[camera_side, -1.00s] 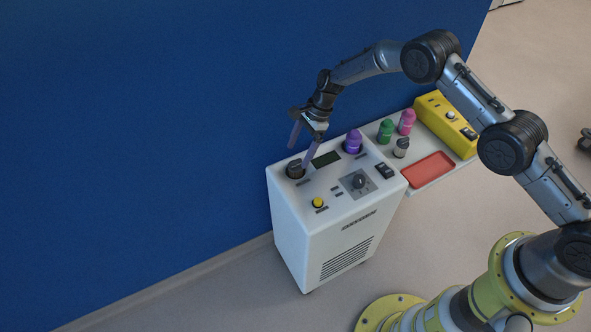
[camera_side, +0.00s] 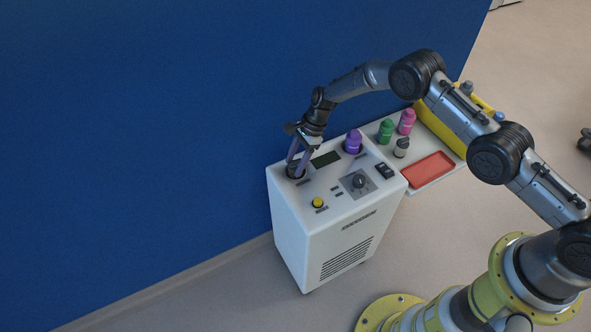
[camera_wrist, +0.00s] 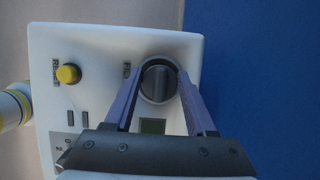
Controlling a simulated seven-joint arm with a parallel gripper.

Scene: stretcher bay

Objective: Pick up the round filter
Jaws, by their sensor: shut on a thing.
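The round filter (camera_side: 294,172) is a dark grey cap with a ridge across it. It sits in a round socket at the far left corner of the white machine's top (camera_side: 324,191). In the wrist view the filter (camera_wrist: 158,82) shows between two purple fingers, beside a printed label. My gripper (camera_side: 298,168) points down over it, with a finger on either side. It is shut on the filter, which is still in its socket. The fingers hide part of the filter in the side view.
A shelf to the right holds green (camera_side: 386,131) and pink (camera_side: 406,122) bottles and a red tray (camera_side: 428,169). A blue wall stands behind.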

